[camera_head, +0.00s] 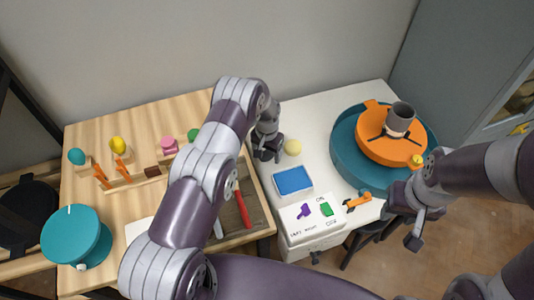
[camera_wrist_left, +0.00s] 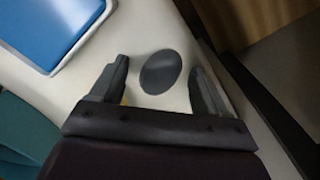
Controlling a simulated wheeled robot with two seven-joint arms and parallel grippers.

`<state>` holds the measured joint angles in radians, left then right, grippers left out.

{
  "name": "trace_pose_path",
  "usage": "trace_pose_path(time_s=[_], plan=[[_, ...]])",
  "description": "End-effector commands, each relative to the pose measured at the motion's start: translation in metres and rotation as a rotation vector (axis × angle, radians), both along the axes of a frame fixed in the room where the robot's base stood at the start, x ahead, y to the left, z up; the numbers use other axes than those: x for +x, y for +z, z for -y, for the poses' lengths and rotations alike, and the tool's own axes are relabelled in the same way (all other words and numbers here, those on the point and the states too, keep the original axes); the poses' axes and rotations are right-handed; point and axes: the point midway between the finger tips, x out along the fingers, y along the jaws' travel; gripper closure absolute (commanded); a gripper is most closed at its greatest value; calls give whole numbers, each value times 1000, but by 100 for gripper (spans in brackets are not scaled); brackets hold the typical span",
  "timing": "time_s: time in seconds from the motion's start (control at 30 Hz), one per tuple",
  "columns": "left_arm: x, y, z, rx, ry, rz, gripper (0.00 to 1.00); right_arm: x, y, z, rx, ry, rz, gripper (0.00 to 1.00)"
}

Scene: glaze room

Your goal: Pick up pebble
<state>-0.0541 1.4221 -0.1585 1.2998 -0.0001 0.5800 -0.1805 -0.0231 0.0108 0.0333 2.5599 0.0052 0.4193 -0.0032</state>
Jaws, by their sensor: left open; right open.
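The pebble (camera_wrist_left: 160,72) is a dark grey, smooth oval on the white tabletop in the left wrist view. It lies between the spread fingers of my left gripper (camera_wrist_left: 160,68), near the fingertips, with a visible gap on each side. In the head view my left gripper (camera_head: 267,156) points down at the left part of the white table, and I cannot make out the pebble there. My right gripper (camera_head: 426,228) is open and empty at the lower right, beside the front of the white table.
A yellow round piece (camera_head: 292,147) sits just right of my left gripper. A blue tray (camera_head: 293,180) and a printed card (camera_head: 312,212) lie nearer the front. A teal basin (camera_head: 345,160) with an orange wheel (camera_head: 372,148) and grey cup (camera_head: 400,117) fills the right.

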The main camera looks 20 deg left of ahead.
Motion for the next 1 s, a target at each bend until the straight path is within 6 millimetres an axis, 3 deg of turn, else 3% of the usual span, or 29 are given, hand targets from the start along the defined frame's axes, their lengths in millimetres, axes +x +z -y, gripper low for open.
trace_pose_path(time_s=[0.17,0.2,0.37,0.73,0.97,1.0], plan=[[1,0,0,0,0,2,24,0,0,0,0,0,0,57],[1,0,0,0,0,2,31,0,0,0,0,0,0,57],[1,0,0,0,0,2,83,0,0,0,0,0,0,57],[1,5,0,0,0,3,85,0,-2,0,0,0,0,57],[2,41,0,0,0,6,85,0,-10,0,0,0,0,57],[-1,46,10,-1,-5,4,85,0,-11,0,0,0,0,57]])
